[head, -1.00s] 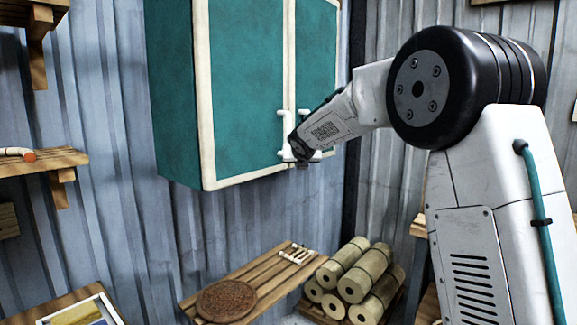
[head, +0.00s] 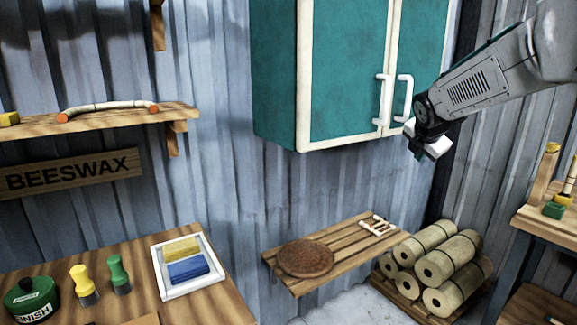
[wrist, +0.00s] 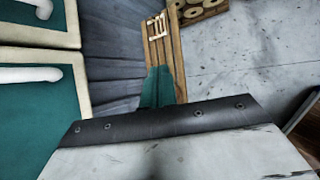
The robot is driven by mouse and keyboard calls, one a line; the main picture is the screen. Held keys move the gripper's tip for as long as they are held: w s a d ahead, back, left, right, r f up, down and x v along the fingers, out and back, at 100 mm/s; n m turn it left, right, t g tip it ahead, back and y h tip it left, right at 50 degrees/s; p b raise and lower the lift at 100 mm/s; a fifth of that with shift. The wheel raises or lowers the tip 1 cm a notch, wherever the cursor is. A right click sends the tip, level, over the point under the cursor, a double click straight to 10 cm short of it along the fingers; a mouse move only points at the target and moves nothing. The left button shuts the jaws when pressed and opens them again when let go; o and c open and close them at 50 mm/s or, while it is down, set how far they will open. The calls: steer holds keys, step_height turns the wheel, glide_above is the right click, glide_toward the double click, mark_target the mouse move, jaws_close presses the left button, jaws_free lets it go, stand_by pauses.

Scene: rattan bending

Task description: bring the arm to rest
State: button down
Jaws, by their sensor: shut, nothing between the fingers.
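My gripper (head: 430,146) is in the upper right of the head view, raised in the air to the right of the white door handles (head: 383,101) of the teal wall cabinet (head: 349,70). It looks apart from them and holds nothing. In the wrist view its teal fingers (wrist: 158,88) are together, with the slatted bench behind them and the cabinet doors and handles at the left. Both cabinet doors look closed.
Below the cabinet is a slatted bench (head: 340,256) with a round brown woven disc (head: 305,258). Tan rolls (head: 455,268) are stacked right of it. A workbench with a white tray (head: 188,290) is at the lower left. A wall shelf (head: 100,120) is above it.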

steer(key=s+a+f+m+g+y, duration=0.1)
steer(key=s+m, duration=0.6)
steer(key=s, duration=0.8)
steer(key=s+a+f+m+g+y, duration=0.1)
steer(key=s+a+f+m+g, duration=0.2)
steer(key=s, duration=1.3)
steer(key=s+a+f+m+g+y, duration=0.1)
steer(key=s+a+f+m+g, duration=0.2)
steer(key=s+m, duration=1)
steer(key=s+a+f, duration=0.1)
steer(key=s+a, duration=0.1)
steer(key=a, duration=0.1)
steer(key=shift+s+a, duration=0.3)
steer(key=shift+s, duration=0.05)
steer(key=shift+f, duration=0.1)
